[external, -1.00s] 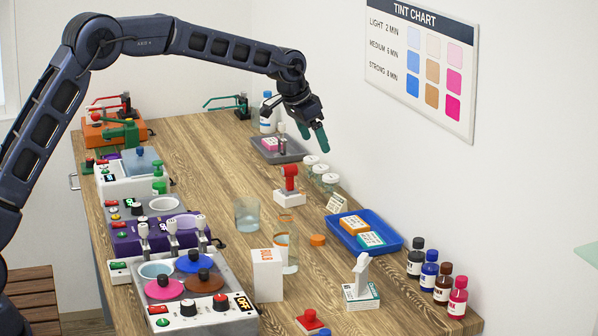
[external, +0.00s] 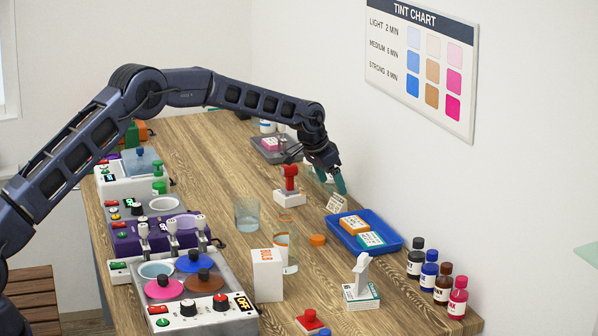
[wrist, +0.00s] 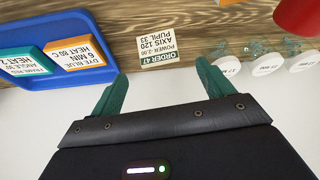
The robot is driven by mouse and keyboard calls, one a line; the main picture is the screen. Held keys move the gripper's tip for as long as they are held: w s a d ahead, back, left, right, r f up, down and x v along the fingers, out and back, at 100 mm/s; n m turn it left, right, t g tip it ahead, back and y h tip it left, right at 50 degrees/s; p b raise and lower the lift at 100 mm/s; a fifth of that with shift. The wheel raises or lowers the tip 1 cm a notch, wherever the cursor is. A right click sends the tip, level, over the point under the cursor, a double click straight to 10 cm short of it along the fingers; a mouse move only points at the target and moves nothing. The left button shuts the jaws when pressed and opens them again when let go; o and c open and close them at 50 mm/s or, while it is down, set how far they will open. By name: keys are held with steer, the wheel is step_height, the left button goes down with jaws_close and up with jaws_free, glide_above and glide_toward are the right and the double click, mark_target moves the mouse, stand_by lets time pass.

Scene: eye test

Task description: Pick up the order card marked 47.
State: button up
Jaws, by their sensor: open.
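The order card marked 47 (external: 336,202) is a small cream card near the wall-side edge of the wooden counter, left of the blue tray. In the wrist view the card (wrist: 157,48) appears upside down, with a dark green "ORDER 47" line and smaller lines on axis, power and pupil. My gripper (external: 332,180) has green fingers and is just above and behind the card in the external view. In the wrist view my gripper (wrist: 160,80) is open and empty, its fingers spread wider than the card. The card lies ahead between them, apart from both.
The blue tray (external: 394,246) holds an orange and a teal labelled block, close to the card. A red-topped stamp (external: 290,180) stands nearby. The white wall is close behind.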

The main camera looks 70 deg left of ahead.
mark_target(340, 197)
steer(key=shift+w+x, duration=0.1)
steer(key=shift+x, duration=1.6)
steer(key=shift+w+x, duration=0.15)
steer(key=shift+x, duration=1.55)
steer(key=shift+r, duration=0.1)
steer(key=c, duration=1)
steer(key=shift+r, duration=0.15)
steer(key=shift+c, duration=0.3)
